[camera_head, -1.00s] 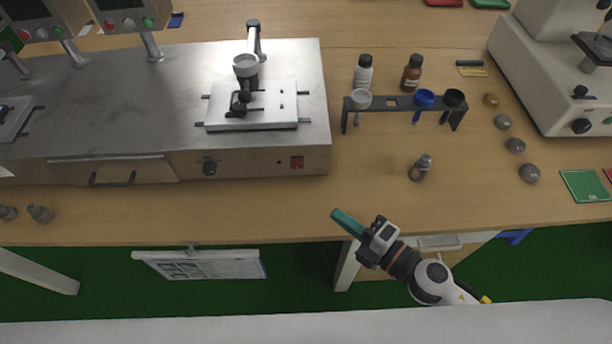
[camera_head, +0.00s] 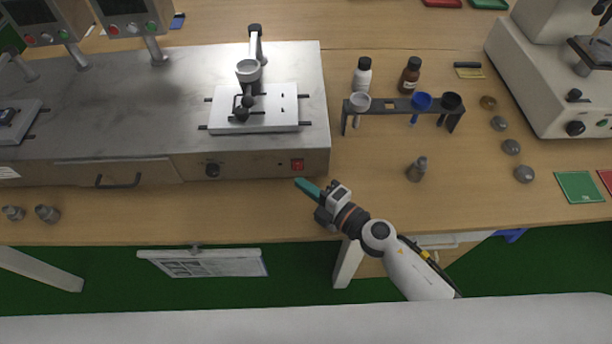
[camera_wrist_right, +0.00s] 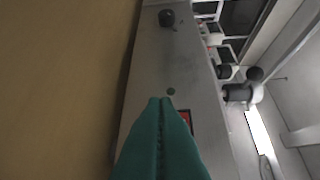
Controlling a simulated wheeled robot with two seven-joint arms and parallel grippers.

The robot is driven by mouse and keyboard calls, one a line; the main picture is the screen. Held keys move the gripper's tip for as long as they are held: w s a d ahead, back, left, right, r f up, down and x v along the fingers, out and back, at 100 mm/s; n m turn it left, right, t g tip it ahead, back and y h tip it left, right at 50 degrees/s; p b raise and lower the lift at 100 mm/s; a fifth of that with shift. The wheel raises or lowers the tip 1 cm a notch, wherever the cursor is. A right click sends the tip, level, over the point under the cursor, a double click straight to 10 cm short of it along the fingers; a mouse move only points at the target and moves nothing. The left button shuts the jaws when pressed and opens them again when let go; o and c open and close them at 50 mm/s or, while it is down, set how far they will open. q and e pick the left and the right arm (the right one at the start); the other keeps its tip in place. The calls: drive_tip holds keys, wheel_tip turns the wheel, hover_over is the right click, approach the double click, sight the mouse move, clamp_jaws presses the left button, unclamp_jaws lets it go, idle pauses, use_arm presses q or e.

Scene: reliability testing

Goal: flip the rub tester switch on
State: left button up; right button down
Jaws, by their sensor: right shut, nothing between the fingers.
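The rub tester (camera_head: 200,105) is a wide grey metal machine on the left of the table in the head view. Its red switch (camera_head: 297,165) is on the front face near the right end. In the right wrist view the red switch (camera_wrist_right: 186,118) shows partly, just beyond and right of the fingertips. My right gripper (camera_head: 298,181) has teal fingers that are shut and empty. In the head view its tips are just below the switch; I cannot tell whether they touch the panel. My left gripper is not in view.
The table between bottle and machine is clear.

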sight(298, 166)
drive_tip(key=shift+w+f, duration=0.15)
drive_tip(key=shift+w, duration=0.95)
drive_tip(key=shift+w+f+b, duration=0.15)
drive_tip(key=shift+f+b, duration=0.25)
drive_tip(key=shift+b, duration=0.7)
drive_tip(key=shift+r, duration=0.3)
